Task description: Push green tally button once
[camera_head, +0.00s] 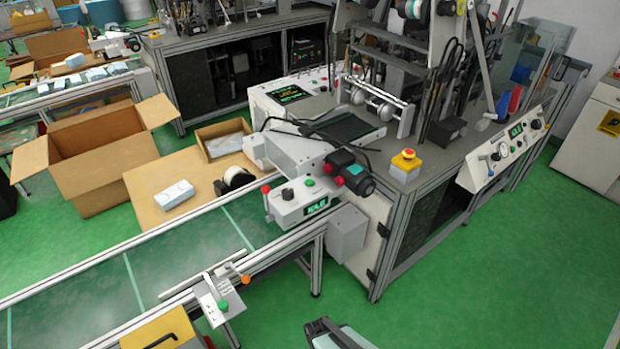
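A green button (223,304) sits on a small pale box (212,302) at the near side of the conveyor. No readable label shows which one is the tally button. A dark and light grey part, probably my gripper (335,336), enters at the bottom edge, right of the pale box and apart from both buttons. Its fingers are mostly cut off, so I cannot tell their opening.
The conveyor (90,303) runs from lower left to the machine. An orange knob (245,280) is close to the front green button. A yellow panel (160,334) stands at its left. A red emergency button (406,155) is on the machine corner. Green floor (450,290) at right is clear.

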